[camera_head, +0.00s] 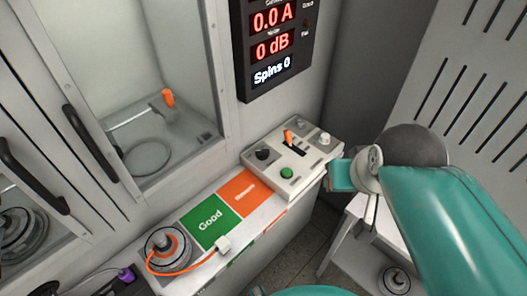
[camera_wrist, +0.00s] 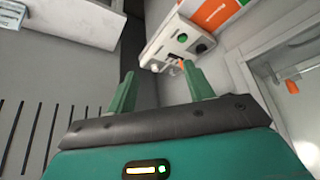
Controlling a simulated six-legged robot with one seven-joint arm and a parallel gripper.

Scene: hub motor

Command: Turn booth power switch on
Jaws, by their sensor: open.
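The control box (camera_head: 305,165) is light grey and sits at the far end of the counter. It carries an orange-tipped lever switch (camera_head: 288,136), a black knob (camera_head: 263,155), a green button (camera_head: 287,173) and a pale knob (camera_head: 324,139). I cannot read which control is the booth power switch. The box also shows at the top of the wrist view (camera_wrist: 160,45), with the orange tip (camera_wrist: 183,63) near one finger. My gripper (camera_wrist: 160,78) is open, with nothing visible between its fingers. In the head view my arm comes from the right, beside the box's right edge.
A display (camera_head: 272,45) above reads 0.0 A, 0 dB and Spins 0. A glass-fronted booth (camera_head: 150,90) with black handles is at left. Green "Good" (camera_head: 208,222) and orange (camera_head: 243,191) panels, and a motor (camera_head: 168,248) with an orange cable, lie along the counter.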

